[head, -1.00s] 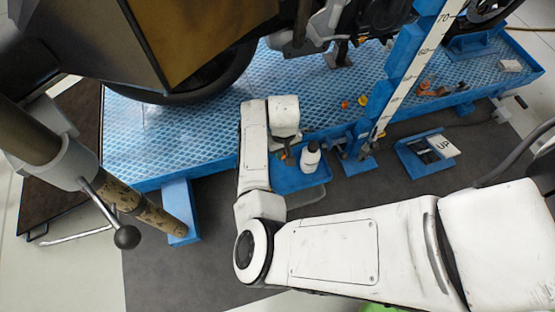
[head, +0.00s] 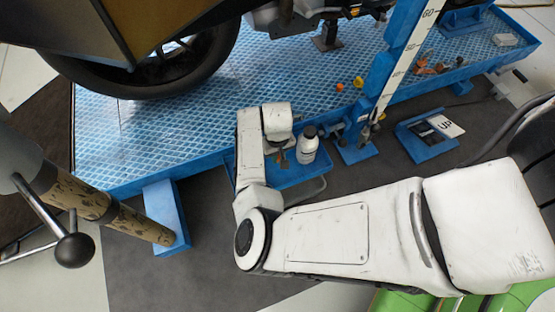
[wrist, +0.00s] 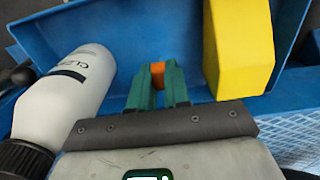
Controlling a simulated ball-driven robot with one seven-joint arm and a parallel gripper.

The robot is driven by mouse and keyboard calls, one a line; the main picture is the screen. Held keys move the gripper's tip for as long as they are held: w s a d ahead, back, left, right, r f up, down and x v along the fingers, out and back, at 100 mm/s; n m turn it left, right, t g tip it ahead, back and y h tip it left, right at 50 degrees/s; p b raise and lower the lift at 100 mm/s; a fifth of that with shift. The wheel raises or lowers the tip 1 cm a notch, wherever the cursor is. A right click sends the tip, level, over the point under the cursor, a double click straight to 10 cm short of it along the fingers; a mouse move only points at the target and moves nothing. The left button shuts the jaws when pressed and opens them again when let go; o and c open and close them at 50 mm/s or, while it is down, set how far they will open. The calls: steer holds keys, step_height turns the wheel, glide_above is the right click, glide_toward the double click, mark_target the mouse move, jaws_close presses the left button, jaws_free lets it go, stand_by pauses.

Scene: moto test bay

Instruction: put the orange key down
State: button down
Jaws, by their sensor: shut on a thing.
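The orange key (wrist: 157,69) shows in the wrist view as a small orange piece between the tips of my gripper (wrist: 157,80). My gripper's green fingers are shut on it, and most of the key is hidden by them. The key is over the inside of a blue tray (wrist: 125,32); I cannot tell whether it touches the tray floor. In the head view my gripper (head: 282,160) points down at the blue tray (head: 312,181), left of a white bottle. The key cannot be made out there.
A yellow block (wrist: 238,45) is close on the right. A blue post (head: 383,80) stands right of the tray.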

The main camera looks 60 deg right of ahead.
steer(key=shift+f+b, duration=0.55)
steer(key=shift+f, duration=0.75)
steer(key=shift+f, duration=0.6)
steer(key=c, duration=1.1)
jaws_free()
step_height(320, 180, up, 13)
steer(key=p, duration=0.6)
steer(key=shift+d+r+p, duration=0.15)
steer(key=shift+d+p, duration=0.05)
steer(key=shift+p, duration=0.1)
steer(key=s+d+r+n+t+h, duration=0.1)
steer(key=d+r+h, duration=0.1)
steer(key=d+r, duration=0.45)
steer(key=s+d+r+t+h, duration=0.1)
steer(key=s+d+r+h, duration=0.15)
steer(key=d+r, duration=0.4)
steer(key=s+a+f+n+y, duration=0.1)
steer(key=s+a, duration=0.3)
steer(key=a, duration=0.3)
steer(key=s+a+f+n+y, duration=0.2)
steer(key=s+a, duration=0.2)
steer(key=a, duration=0.4)
steer(key=s+a+f+n+g+y, duration=0.1)
steer(key=s+a+n, duration=0.1)
steer(key=s+a, duration=0.2)
steer(key=a, duration=0.3)
steer(key=shift+a+f, duration=0.2)
steer(key=shift+a, duration=0.05)
